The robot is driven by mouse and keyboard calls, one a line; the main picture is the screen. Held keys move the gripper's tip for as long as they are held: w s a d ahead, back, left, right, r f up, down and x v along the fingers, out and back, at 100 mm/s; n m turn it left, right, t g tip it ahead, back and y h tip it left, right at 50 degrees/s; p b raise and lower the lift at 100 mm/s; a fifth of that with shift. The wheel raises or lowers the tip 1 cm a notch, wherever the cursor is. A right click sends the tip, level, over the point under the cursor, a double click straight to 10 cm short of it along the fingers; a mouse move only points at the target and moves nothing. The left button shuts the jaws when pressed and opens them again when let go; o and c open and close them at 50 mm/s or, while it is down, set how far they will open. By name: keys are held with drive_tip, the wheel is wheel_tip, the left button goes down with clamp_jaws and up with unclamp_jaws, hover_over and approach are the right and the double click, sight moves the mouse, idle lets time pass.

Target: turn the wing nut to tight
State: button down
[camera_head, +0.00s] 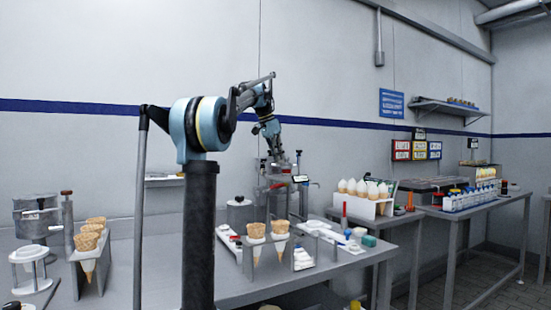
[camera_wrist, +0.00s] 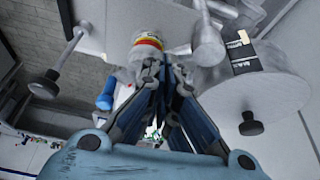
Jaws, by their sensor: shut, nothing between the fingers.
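My gripper (camera_wrist: 162,68) is shut and empty in the wrist view. Its fingertips are close together in front of a pale round part with a red and yellow band (camera_wrist: 148,42). I cannot tell whether they touch it. In the head view my gripper (camera_head: 277,155) points down above a grey metal machine (camera_head: 275,190) at the back of the table. I cannot make out the wing nut for certain in either view; it may be hidden by the fingers or too small.
A large grey drum with a black knob (camera_wrist: 252,90) is close on the right in the wrist view. A metal arm with a round knob (camera_wrist: 45,85) is on the left.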

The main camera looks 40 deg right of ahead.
idle(0.4)
drive_tip(key=shift+s+a, duration=0.25)
drive_tip(key=shift+s, duration=0.45)
drive_tip(key=shift+a, duration=0.3)
drive_tip(key=a+r+m, duration=0.2)
drive_tip(key=a+r, duration=0.6)
drive_tip(key=r, duration=0.1)
drive_tip(key=shift+g, duration=0.4)
drive_tip(key=x, duration=0.3)
drive_tip(key=d+x, duration=0.1)
drive_tip(key=x, duration=0.3)
drive_tip(key=d+r+x, duration=0.1)
drive_tip(key=x, duration=0.3)
drive_tip(key=shift+d, duration=0.1)
drive_tip(key=shift+s+d, duration=0.1)
drive_tip(key=shift+d, duration=0.75)
